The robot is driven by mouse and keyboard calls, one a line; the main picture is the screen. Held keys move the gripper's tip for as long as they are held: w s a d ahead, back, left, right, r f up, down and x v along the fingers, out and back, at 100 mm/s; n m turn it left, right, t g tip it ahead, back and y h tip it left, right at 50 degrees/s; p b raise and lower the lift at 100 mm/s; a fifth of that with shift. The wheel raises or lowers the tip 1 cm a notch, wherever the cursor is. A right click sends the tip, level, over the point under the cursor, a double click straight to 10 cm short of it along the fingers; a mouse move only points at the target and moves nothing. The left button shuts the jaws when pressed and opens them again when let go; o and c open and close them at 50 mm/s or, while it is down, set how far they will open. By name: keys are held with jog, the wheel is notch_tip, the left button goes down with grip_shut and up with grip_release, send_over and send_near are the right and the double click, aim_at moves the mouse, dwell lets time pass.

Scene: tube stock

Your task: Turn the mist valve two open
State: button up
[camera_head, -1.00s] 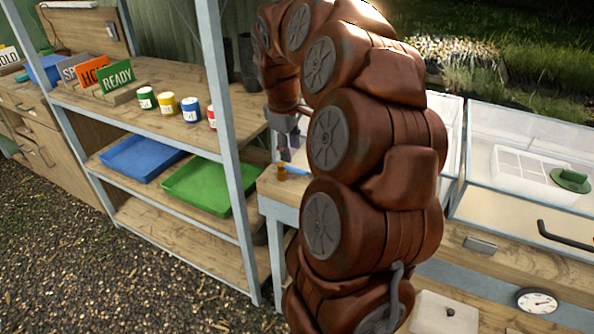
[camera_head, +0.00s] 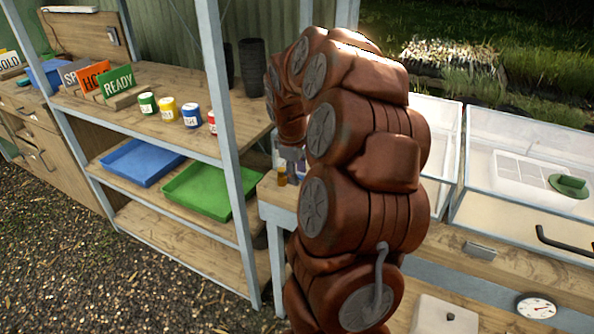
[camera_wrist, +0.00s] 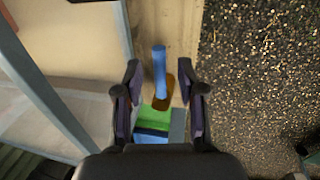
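I cannot make out a mist valve two for certain in either view. My gripper (camera_wrist: 160,85) is open and points down at a wooden bench top in the wrist view. Between and below its fingers are a blue rod (camera_wrist: 159,70), an amber piece (camera_wrist: 166,98) and a green block (camera_wrist: 153,118). I see no contact with them, and nothing is held. In the head view my gripper (camera_head: 291,160) is small and partly hidden behind my arm. The amber piece (camera_head: 282,176) shows just below it at the bench corner.
Shelves at left hold coloured cans (camera_head: 168,110), a READY sign (camera_head: 117,82), a blue tray (camera_head: 140,160) and a green tray (camera_head: 208,187). Clear-lidded boxes (camera_head: 530,140) stand at right. A white box with a dark knob (camera_head: 445,314) and a gauge (camera_head: 537,306) sit in front.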

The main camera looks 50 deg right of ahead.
jog(key=shift+c, duration=0.3)
grip_shut()
dwell(0.3)
